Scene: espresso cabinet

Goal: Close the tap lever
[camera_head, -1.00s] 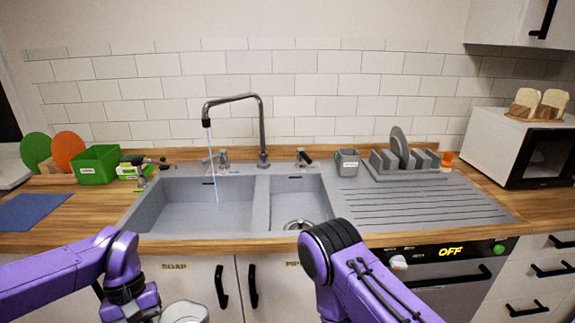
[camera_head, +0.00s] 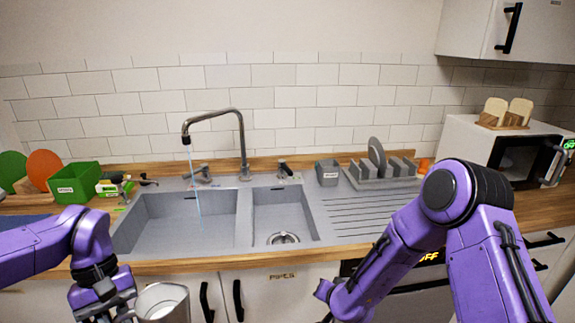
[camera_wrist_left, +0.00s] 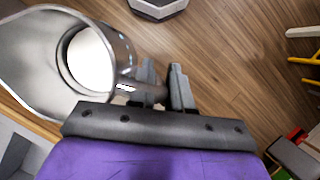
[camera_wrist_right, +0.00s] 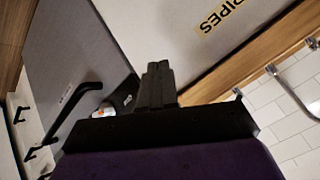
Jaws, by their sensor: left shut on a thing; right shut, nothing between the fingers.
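The tap (camera_head: 242,145) stands behind the two-basin sink, and a thin water stream (camera_head: 193,180) falls from its spout into the left basin. One tap lever (camera_head: 200,173) sits left of the tap's base, and a similar dark-handled fitting (camera_head: 284,168) sits to its right. My left gripper (camera_wrist_left: 165,85) is shut on the handle of a metal pitcher (camera_wrist_left: 110,45) with white contents. The pitcher (camera_head: 162,303) also shows low in the head view, before the counter. My right gripper (camera_wrist_right: 158,80) is shut and empty, below the counter near the cabinet fronts, away from the levers.
A grey cup (camera_head: 327,173) and a dish rack (camera_head: 385,170) stand right of the sink. A green box (camera_head: 75,183) and small items stand at its left. A microwave (camera_head: 500,145) is at the far right. The sink's left basin (camera_head: 165,220) holds no visible objects.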

